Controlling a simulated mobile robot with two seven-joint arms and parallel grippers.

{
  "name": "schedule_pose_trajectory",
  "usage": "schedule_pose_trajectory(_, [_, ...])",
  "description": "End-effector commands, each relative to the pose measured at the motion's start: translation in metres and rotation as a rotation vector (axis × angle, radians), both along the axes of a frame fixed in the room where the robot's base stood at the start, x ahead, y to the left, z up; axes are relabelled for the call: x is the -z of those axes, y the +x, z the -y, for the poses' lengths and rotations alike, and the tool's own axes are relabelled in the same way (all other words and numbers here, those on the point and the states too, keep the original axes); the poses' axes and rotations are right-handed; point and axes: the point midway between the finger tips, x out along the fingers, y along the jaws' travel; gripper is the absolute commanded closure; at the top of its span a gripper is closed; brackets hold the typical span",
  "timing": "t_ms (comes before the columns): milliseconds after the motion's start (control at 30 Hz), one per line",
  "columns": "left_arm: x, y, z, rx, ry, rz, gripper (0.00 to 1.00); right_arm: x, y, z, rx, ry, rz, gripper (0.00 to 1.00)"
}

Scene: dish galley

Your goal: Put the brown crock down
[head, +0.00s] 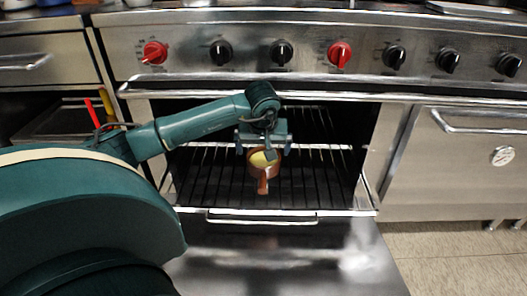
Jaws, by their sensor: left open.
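The brown crock (262,183) stands on the wire rack (320,185) inside the open oven. Something yellow shows in its top, and its handle points toward me. My left gripper (264,150) is open just above and behind the crock, with its fingers spread wider than the crock's rim. I cannot tell from this view whether any finger touches the crock. My right gripper is not in view.
The oven door (290,258) is folded down in front, with its surface bare. Red and black knobs (340,54) line the panel above the opening. A closed steel door (465,165) is at the right. The rack around the crock is clear.

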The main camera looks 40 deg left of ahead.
Motion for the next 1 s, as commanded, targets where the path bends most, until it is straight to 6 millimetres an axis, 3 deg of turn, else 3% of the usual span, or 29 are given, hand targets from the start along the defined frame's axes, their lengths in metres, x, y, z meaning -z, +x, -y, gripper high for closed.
schedule_pose_trajectory(33, [-0.013, -0.003, 0.002, 0.002, 0.002, 0.002, 0.0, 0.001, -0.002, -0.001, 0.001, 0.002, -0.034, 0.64])
schedule_pose_trajectory(100, [-0.022, -0.006, 0.005, 0.001, 0.0, 0.001, 0.0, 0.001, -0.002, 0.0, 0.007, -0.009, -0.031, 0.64])
schedule_pose_trajectory(267, [-0.033, -0.01, 0.009, 0.001, 0.0, 0.0, 0.0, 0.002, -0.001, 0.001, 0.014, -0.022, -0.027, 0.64])
schedule_pose_trajectory(467, [-0.033, -0.012, 0.012, 0.001, -0.008, -0.002, 0.0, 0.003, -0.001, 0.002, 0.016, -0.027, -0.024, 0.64])
schedule_pose_trajectory(567, [-0.02, -0.015, 0.032, 0.006, -0.081, -0.011, 0.0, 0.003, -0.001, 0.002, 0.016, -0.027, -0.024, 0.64])
schedule_pose_trajectory(667, [0.004, -0.026, 0.079, 0.001, -0.258, -0.035, 0.0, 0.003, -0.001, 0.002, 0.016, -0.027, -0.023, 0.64])
schedule_pose_trajectory(800, [0.033, -0.064, 0.18, -0.078, -0.659, -0.143, 0.0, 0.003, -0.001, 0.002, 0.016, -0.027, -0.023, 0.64])
schedule_pose_trajectory(900, [0.033, -0.102, 0.254, -0.207, -0.985, -0.287, 0.0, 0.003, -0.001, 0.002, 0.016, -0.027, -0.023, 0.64])
schedule_pose_trajectory(1000, [0.009, -0.143, 0.321, -0.42, -1.328, -0.518, 0.0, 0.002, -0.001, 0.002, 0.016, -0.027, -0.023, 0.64])
